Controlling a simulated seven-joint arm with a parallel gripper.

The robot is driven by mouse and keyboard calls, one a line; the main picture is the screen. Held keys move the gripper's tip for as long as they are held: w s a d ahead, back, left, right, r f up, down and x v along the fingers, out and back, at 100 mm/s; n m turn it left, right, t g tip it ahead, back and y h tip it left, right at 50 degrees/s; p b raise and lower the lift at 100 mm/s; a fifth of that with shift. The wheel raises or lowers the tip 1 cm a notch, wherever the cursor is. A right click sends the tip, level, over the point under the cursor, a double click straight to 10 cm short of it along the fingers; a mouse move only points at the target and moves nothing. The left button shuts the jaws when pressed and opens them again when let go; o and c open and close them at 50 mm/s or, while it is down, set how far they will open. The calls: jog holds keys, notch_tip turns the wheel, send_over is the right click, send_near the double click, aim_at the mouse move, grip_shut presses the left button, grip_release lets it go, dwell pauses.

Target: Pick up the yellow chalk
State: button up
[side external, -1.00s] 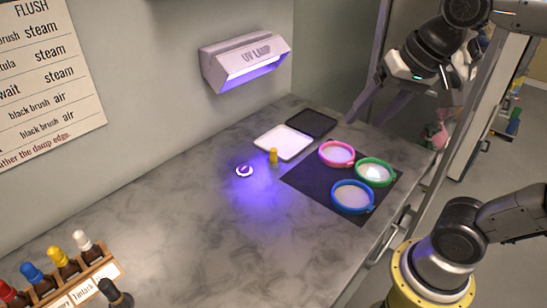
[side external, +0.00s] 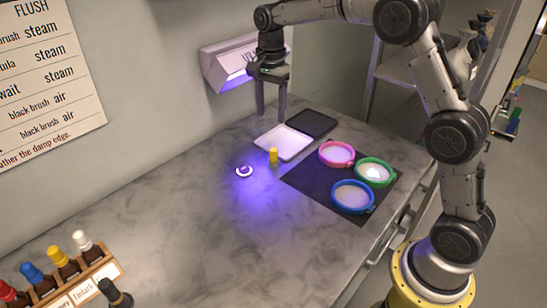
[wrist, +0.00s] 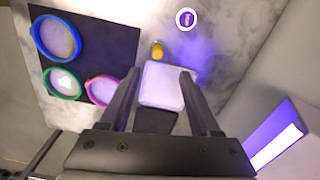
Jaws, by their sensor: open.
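The yellow chalk (side external: 273,156) is a short yellow piece standing on the grey marbled counter, just in front of the white tray (side external: 283,142). In the wrist view the chalk (wrist: 157,50) shows beyond the white tray (wrist: 161,86), ahead of the fingertips. My gripper (side external: 271,111) is open and empty, pointing down above the back of the counter near the trays. In the wrist view its two fingers (wrist: 160,74) are spread apart on either side of the white tray, with nothing between them.
A black tray (side external: 311,123) lies behind the white one. A black mat (side external: 305,182) holds pink (side external: 337,154), green (side external: 374,172) and blue (side external: 352,196) rimmed dishes. A UV lamp (side external: 228,66) juts from the wall close to my gripper. A small white ring (side external: 244,171) lies left of the chalk. Bottles (side external: 60,264) stand front left.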

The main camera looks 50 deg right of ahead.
aim_at(273, 149)
notch_tip(273, 149, down, 8)
jog(key=shift+f, duration=0.25)
jog(key=shift+s+d+f, duration=0.1)
jog(key=shift+d+f, duration=0.1)
jog(key=shift+f, duration=1.15)
jog(key=shift+d+f, duration=0.15)
jog(key=shift+f, duration=1.15)
grip_shut()
